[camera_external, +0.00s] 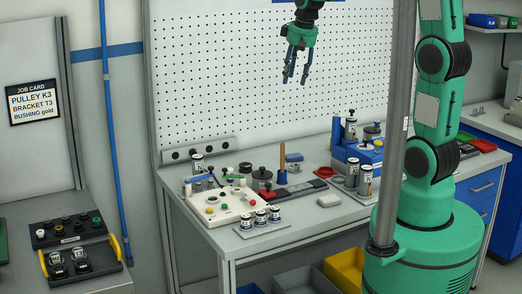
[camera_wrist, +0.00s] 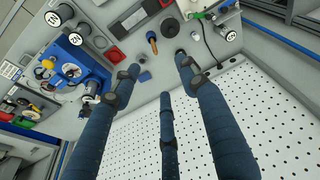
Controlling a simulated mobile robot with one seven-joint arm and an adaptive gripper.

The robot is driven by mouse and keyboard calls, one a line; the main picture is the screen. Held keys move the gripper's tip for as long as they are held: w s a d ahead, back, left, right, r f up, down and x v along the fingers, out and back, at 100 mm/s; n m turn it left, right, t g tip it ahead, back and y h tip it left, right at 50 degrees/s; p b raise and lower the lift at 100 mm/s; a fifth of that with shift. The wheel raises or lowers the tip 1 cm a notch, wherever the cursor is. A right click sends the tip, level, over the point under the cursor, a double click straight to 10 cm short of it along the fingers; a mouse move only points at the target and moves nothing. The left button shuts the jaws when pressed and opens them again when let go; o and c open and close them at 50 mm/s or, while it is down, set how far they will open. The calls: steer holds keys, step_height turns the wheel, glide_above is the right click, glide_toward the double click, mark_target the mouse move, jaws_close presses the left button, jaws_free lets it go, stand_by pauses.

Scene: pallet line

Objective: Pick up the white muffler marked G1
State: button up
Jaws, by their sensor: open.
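I cannot make out a G1 mark on any part. Several white-labelled cylinders with dark ends stand on the workbench, including a row of labelled parts (camera_external: 260,219) on a small plate at the front. Two taller labelled cylinders (camera_external: 366,179) stand at the right by the blue fixture; two white-ended cylinders (camera_wrist: 75,38) show in the wrist view with marks like "ZN". My gripper (camera_external: 295,80) is open and empty, high above the back of the bench before the pegboard. In the wrist view its blue fingers (camera_wrist: 158,75) are spread apart, touching nothing.
A white fixture board (camera_external: 222,208) with coloured buttons lies at the bench's left. A blue fixture (camera_external: 345,150) stands at the right. The pegboard (camera_external: 230,90) closes off the back.

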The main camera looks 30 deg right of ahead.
steer(key=w+a+f+g+p, duration=0.15)
steer(key=w+a+f, duration=0.3)
steer(key=w, duration=0.45)
steer(key=n+g+p, duration=0.2)
steer(key=p, duration=0.3)
glide_above(230, 168)
step_height(230, 168, down, 24)
steer(key=f, duration=0.1)
steer(key=shift+r+t, duration=0.25)
steer(key=shift+f, duration=4.3)
steer(key=shift+f, duration=0.1)
steer(key=shift+f+p, duration=0.4)
steer(key=shift+f, duration=2.1)
steer(key=shift+s, duration=0.1)
